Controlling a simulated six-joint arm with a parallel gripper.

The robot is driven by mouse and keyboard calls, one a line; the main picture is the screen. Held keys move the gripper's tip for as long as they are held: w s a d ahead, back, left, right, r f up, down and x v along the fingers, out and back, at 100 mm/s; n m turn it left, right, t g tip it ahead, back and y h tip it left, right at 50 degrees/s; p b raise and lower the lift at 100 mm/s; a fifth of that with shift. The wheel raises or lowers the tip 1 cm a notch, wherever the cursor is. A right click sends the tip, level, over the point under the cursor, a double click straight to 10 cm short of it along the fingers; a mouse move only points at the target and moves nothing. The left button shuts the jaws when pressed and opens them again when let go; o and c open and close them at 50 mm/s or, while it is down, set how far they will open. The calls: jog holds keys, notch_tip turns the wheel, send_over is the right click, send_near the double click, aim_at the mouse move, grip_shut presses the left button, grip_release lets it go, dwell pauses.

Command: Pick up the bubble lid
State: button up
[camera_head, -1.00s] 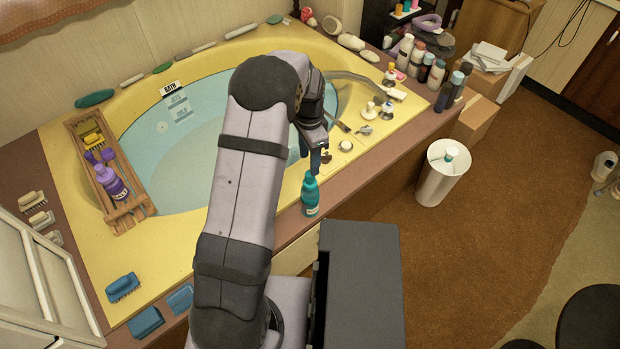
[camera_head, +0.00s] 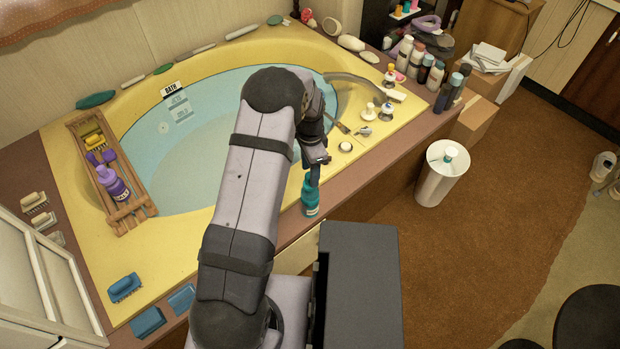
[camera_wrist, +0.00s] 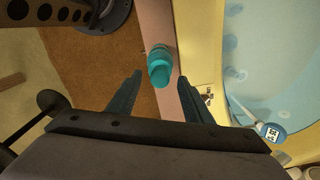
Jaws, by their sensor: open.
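A teal bottle (camera_head: 311,198) stands upright on the brown ledge at the tub's near edge. Its rounded teal cap, which looks like the bubble lid (camera_wrist: 159,72), faces the wrist camera and lies between the lines of my fingers, beyond their tips. My gripper (camera_head: 316,172) is just above the bottle and hides part of its top in the head view. In the wrist view my gripper (camera_wrist: 158,77) has its two fingers wide apart with nothing between them. I cannot tell whether a finger touches the lid.
The yellow corner tub (camera_head: 172,250) holds water. A wooden rack (camera_head: 135,212) with a purple bottle (camera_head: 112,182) lies across its left side. Tap knobs (camera_head: 367,110) and several bottles stand at the right. A white bin (camera_head: 441,178) stands on the floor.

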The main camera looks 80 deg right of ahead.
jog(key=shift+f, duration=1.1)
jog(key=shift+c, duration=0.7)
jog(key=c, duration=1)
jog(key=shift+r, duration=0.1)
